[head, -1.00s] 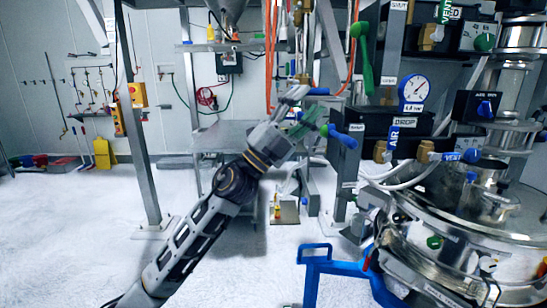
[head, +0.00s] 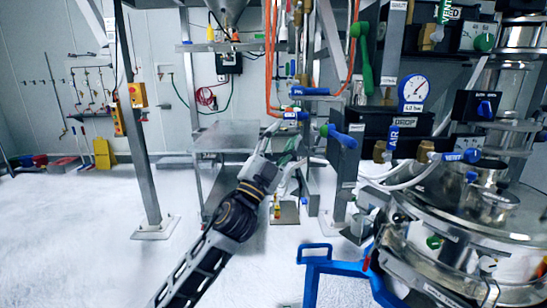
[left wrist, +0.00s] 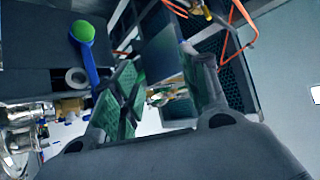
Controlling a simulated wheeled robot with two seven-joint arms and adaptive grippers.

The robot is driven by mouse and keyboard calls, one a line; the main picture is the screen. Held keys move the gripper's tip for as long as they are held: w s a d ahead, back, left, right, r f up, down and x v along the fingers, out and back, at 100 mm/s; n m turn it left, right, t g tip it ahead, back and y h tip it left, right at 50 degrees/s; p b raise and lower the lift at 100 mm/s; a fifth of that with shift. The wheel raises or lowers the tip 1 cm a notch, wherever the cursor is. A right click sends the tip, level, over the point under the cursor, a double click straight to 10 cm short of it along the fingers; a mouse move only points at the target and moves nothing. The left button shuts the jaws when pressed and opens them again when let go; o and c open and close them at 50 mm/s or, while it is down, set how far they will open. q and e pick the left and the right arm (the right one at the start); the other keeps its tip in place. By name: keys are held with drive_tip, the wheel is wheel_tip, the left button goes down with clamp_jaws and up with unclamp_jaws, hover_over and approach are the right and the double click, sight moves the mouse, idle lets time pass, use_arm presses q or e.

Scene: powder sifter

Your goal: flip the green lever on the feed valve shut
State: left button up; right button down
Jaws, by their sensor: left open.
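A long green lever (head: 364,55) hangs upright from the valve equipment at the upper right of the head view. I cannot read a feed label beside it. My left gripper (head: 292,145) is open and empty, lower and to the left of this lever, and apart from it. A blue lever with a green end (head: 342,137) is just right of the gripper. In the left wrist view, the open fingers (left wrist: 160,78) have nothing clearly between them. A blue handle with a round green end (left wrist: 83,36) shows to their left. My right gripper is not in view.
A dark valve box, a pressure gauge (head: 413,90) and a shiny round vessel (head: 470,235) crowd the right. A blue frame (head: 340,268) stands low in front. Orange hoses (head: 270,60) hang near the gripper. A steel post (head: 143,150) stands left; the floor there is open.

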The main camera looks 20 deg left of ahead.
use_arm(q)
drive_tip(key=shift+w+a+f+n+y, duration=0.2)
drive_tip(key=shift+a+f+n+y, duration=0.2)
drive_tip(key=shift+f+n+y, duration=0.45)
drive_tip(key=shift+w+a+f+n+y, duration=0.15)
drive_tip(key=shift+a+f+n+y, duration=0.25)
drive_tip(key=shift+f+n+y, duration=0.4)
drive_tip(key=shift+w+a+f+n+y, duration=0.2)
drive_tip(key=shift+a+f+n+y, duration=0.35)
drive_tip(key=shift+f, duration=0.45)
drive_tip(key=shift+d, duration=0.15)
